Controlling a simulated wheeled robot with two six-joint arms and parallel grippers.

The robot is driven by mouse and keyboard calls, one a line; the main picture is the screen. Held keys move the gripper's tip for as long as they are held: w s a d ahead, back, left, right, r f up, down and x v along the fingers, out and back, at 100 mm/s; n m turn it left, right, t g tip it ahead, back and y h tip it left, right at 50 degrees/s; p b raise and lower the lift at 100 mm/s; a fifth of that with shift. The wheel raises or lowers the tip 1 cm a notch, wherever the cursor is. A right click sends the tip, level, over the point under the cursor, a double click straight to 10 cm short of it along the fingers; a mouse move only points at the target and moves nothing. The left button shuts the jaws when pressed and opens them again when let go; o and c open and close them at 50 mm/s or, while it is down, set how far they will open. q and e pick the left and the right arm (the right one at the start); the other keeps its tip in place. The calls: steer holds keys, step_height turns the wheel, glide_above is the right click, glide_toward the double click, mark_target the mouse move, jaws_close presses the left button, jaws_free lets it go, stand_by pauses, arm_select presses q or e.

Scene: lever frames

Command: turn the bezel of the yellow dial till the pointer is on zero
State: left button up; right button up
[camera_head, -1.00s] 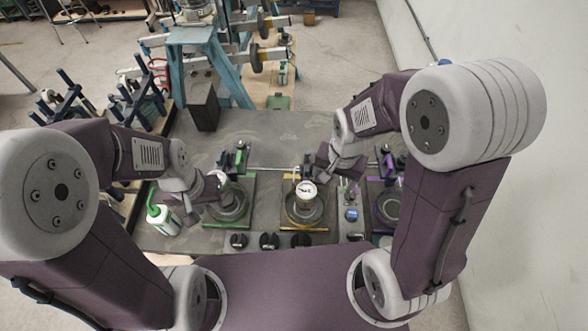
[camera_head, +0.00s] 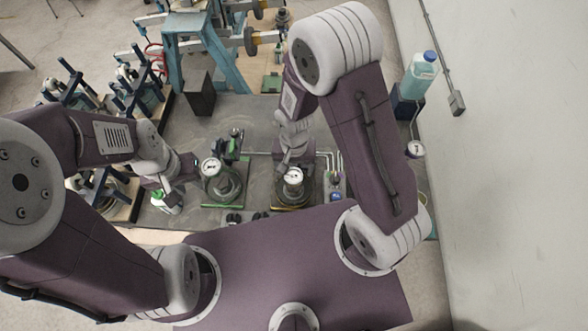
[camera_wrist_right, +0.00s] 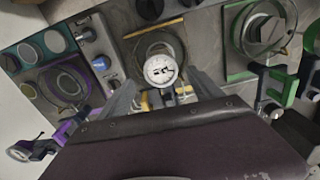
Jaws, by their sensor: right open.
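The yellow dial (camera_head: 293,174) is a small round white gauge on the yellow-edged plate (camera_head: 275,206), in the middle of the bench. It also shows in the right wrist view (camera_wrist_right: 161,70), with dark marks on its face; the pointer's reading is too small to tell. My right gripper (camera_head: 287,163) is just behind the dial in the head view. In the right wrist view its open fingers (camera_wrist_right: 163,92) lie on either side of the dial's lower edge; contact cannot be told. My left gripper (camera_head: 188,168) is left of the green station, its jaws unclear.
A green station with a similar dial (camera_head: 210,166) stands to the left. A purple station (camera_wrist_right: 68,85) is on the other side, mostly behind my right arm in the head view. Black knobs (camera_head: 234,217) line the front.

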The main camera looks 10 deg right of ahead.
mark_target(294, 176)
steer(key=shift+a+f, duration=0.15)
steer(key=shift+f, duration=1.35)
